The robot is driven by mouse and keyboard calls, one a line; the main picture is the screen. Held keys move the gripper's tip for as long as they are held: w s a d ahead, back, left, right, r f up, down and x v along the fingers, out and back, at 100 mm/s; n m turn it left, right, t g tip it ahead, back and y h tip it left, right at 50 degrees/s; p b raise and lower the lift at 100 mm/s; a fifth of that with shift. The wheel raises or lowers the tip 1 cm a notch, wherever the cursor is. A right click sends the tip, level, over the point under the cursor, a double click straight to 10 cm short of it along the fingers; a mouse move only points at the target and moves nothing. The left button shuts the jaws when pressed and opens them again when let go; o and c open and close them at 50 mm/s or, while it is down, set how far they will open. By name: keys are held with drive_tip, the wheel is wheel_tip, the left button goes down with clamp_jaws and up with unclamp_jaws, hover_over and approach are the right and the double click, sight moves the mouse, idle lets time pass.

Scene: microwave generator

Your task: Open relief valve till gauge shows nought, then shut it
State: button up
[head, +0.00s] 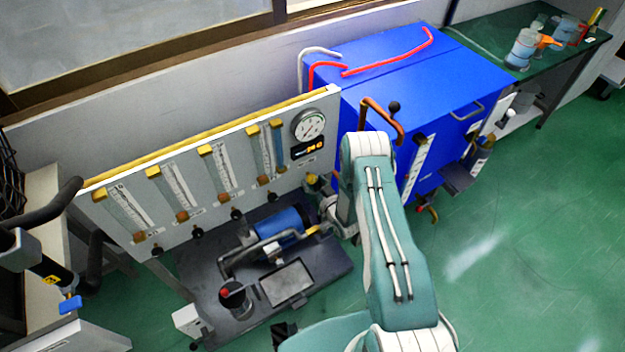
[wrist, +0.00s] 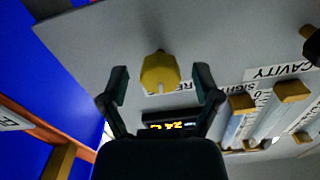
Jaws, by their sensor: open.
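The relief valve appears to be the yellow knob (wrist: 160,72) on the grey panel. In the wrist view it sits between the two spread fingers of my gripper (wrist: 162,80), with a gap on each side. My gripper is open and holds nothing. In the head view the yellow knob (head: 312,178) shows low at the panel's right end, beside my wrist, and my arm hides much of the gripper. The round white gauge (head: 308,124) is at the panel's upper right; its needle is too small to read surely. The gauge is not visible in the wrist view.
A digital display (head: 307,147) with orange digits sits under the gauge. Flow tubes with brass-coloured ends (head: 221,168) line the panel to the left. A blue cabinet (head: 400,80) stands close on the right. A dark base with a blue motor (head: 280,228) lies below.

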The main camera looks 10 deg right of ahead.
drive_tip(key=shift+w+a, duration=0.1)
drive_tip(key=shift+w, duration=0.2)
clamp_jaws()
